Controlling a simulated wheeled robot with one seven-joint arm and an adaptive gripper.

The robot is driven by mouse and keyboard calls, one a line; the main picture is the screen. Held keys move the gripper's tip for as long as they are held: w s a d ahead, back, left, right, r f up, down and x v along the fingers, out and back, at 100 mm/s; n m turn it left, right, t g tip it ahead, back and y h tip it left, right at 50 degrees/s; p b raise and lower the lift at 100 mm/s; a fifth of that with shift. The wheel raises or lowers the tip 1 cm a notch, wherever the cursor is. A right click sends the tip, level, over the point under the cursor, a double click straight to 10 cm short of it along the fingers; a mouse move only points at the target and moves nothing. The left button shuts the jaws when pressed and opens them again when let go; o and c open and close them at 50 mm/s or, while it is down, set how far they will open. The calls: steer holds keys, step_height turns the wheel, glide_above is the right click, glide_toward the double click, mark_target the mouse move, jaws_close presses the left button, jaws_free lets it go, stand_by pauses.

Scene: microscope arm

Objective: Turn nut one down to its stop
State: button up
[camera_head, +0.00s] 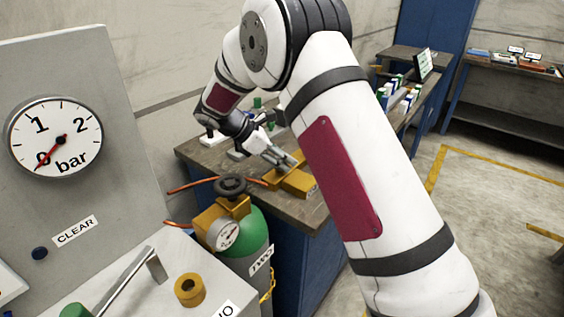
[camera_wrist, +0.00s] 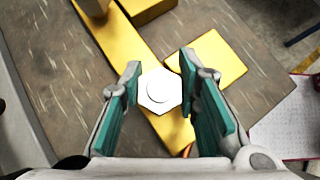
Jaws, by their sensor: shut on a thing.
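In the wrist view a pale six-sided nut (camera_wrist: 148,101) with a round stud end in its middle sits on a yellow bar (camera_wrist: 118,48). My gripper (camera_wrist: 160,72) has its two teal-padded fingers on either side of the nut, shut on it. No number shows on the nut, so I cannot tell from the picture whether it is nut one. In the head view my gripper (camera_head: 284,161) reaches down over the yellow fixture (camera_head: 299,183) on the workbench; the nut is too small or hidden there. The gap under the nut cannot be seen.
A yellow plate (camera_wrist: 218,62) lies beside the bar, and a yellow block (camera_wrist: 150,8) stands at the far end. A green gas cylinder (camera_head: 247,243) with a gauge stands in front of the workbench (camera_head: 205,157). Bottles (camera_head: 405,103) stand further along the bench.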

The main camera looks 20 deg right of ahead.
steer(key=m+g+b, duration=0.3)
steer(key=m, duration=0.1)
steer(key=shift+m+g+y, duration=0.4)
steer(key=shift+s, duration=0.1)
stand_by(0.3)
steer(key=o, duration=1.2)
steer(key=v, duration=1.2)
